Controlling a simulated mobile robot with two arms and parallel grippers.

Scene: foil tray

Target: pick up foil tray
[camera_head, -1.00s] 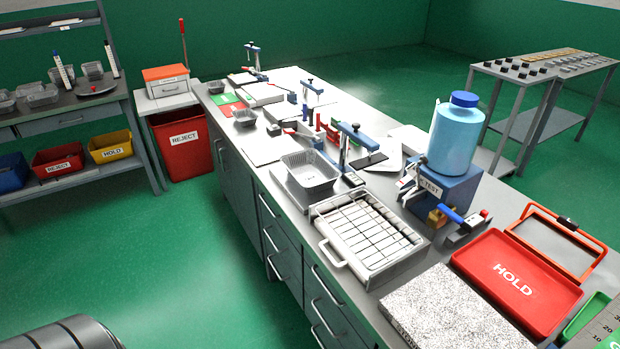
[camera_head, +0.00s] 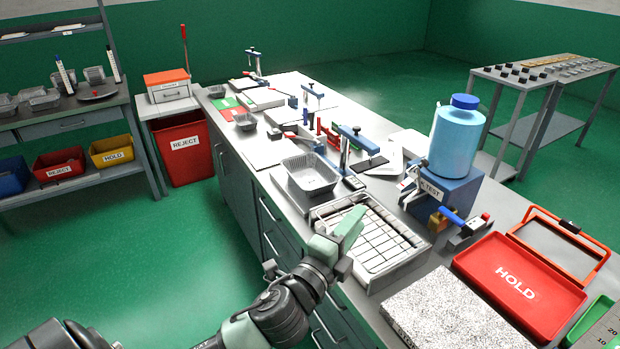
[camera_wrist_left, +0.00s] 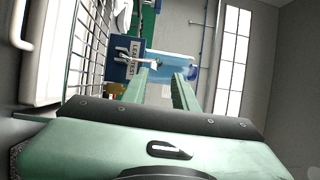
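A silvery rectangular foil tray (camera_head: 311,173) sits upright on a grey plate on the long bench, behind the wire rack in the head view. My left gripper (camera_head: 347,228) reaches in from below, over the bench's front edge at the rack's near left corner. It is in front of the foil tray and apart from it. In the left wrist view its two green fingers (camera_wrist_left: 160,88) stand apart with nothing between them. The foil tray cannot be made out in that view. My right gripper is not in view.
A wire rack on a white pan (camera_head: 375,245) lies beside my left gripper. A blue bottle (camera_head: 455,140) stands on a blue box (camera_head: 446,190) labelled TEST. A red HOLD tray (camera_head: 520,285) and a speckled slab (camera_head: 450,315) lie at right. A blue clamp (camera_head: 345,150) stands beside the foil tray.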

